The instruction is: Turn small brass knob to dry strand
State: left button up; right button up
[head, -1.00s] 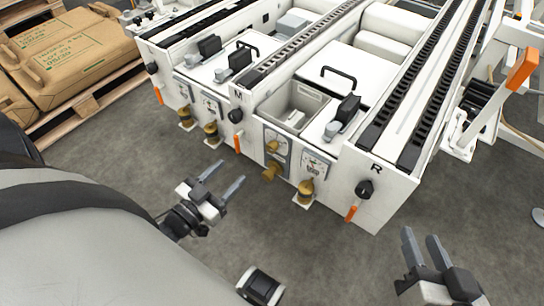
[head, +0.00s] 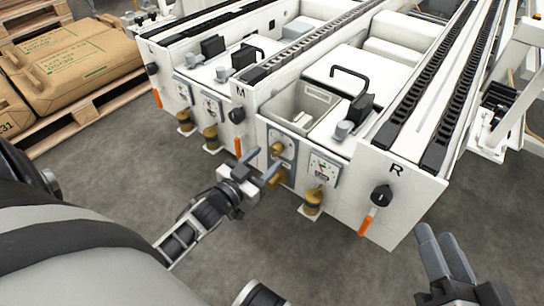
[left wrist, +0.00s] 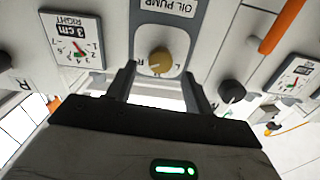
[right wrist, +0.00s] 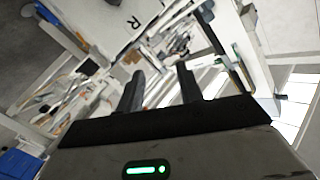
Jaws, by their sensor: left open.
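The small brass knob (head: 277,148) sits on a pale plate on the machine's front, between the M and R marks. In the left wrist view, the brass knob (left wrist: 159,61) shows under an "OIL PUMP" label, between small L and R letters. My left gripper (head: 258,164) is open just in front of the panel. In the left wrist view its fingers (left wrist: 158,75) stand either side of the knob, seemingly short of it; contact cannot be told. My right gripper (head: 437,234) is open and empty, low at the right; it also shows in the right wrist view (right wrist: 160,72).
A gauge (head: 323,170) with a brass fitting (head: 313,200) below it is right of the knob. Black knobs (head: 381,196) and orange levers (head: 368,222) stick out of the front. Sacks (head: 80,65) lie on a pallet at left. The floor in front is clear.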

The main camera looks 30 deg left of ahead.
aim_at(274, 151)
pick_arm(q)
jog(key=w, duration=0.2)
jog(key=shift+w+d+f+b, duration=0.1)
jog(key=shift+w+b, duration=0.2)
jog(key=shift+w, duration=0.6)
pick_arm(e)
jog(key=shift+w+r+t+y, duration=0.3)
jog(key=shift+w+r+t, duration=0.1)
jog(key=shift+r, duration=0.3)
pick_arm(q)
jog(key=c, duration=1)
pick_arm(e)
jog(key=shift+s, duration=0.1)
